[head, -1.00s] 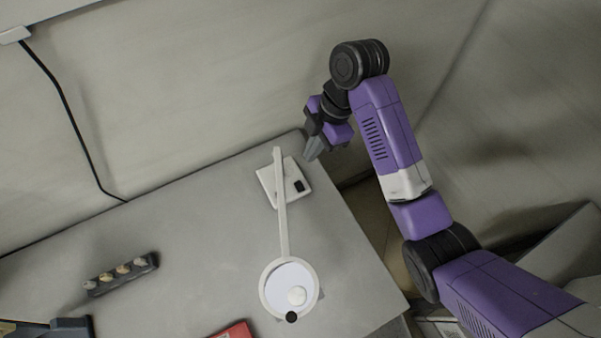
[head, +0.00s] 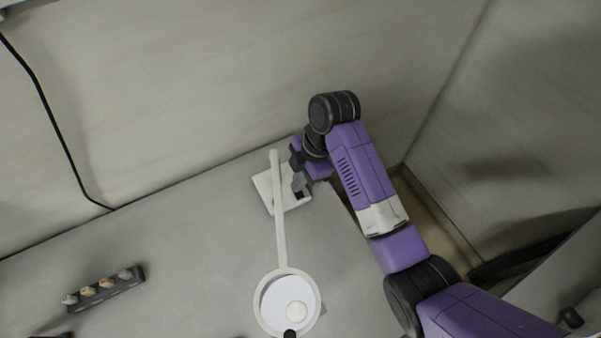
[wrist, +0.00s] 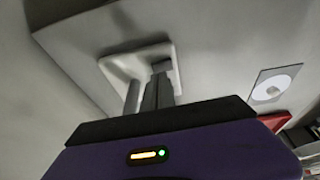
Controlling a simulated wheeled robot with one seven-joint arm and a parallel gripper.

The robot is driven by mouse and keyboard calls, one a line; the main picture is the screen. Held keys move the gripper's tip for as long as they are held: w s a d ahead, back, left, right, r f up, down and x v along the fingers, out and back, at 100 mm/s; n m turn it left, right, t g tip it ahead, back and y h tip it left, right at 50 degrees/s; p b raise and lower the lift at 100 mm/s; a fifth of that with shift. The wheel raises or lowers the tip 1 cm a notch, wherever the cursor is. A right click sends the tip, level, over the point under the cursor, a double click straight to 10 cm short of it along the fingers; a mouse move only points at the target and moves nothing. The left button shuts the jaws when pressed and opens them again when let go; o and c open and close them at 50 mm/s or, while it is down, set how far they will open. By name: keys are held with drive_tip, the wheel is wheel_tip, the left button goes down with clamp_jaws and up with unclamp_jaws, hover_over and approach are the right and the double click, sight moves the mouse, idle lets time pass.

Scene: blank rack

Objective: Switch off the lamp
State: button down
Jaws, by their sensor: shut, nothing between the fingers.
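The lamp has a square white base (head: 268,187), a thin pale arm (head: 281,235) and a round head (head: 263,312) with a white bulb. Its base also shows in the wrist view (wrist: 113,66). A small dark switch (head: 299,196) sits on the right part of the base. My gripper (head: 298,187) is shut and empty, its tips over the base right by the switch. The tips partly cover the switch, and I cannot tell whether they touch it. In the wrist view my fingers (wrist: 158,88) reach over the base. Whether the lamp is lit is unclear.
A dark rack with several small pale knobs (head: 105,288) lies on the table's left. The table (head: 190,240) is clear between rack and lamp. A wall stands close behind the lamp base, with a black cable (head: 55,120) hanging at left. A red object (wrist: 274,121) shows in the wrist view.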

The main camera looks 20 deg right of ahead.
drive_tip(key=shift+w+f, duration=0.1)
drive_tip(key=shift+f, duration=0.5)
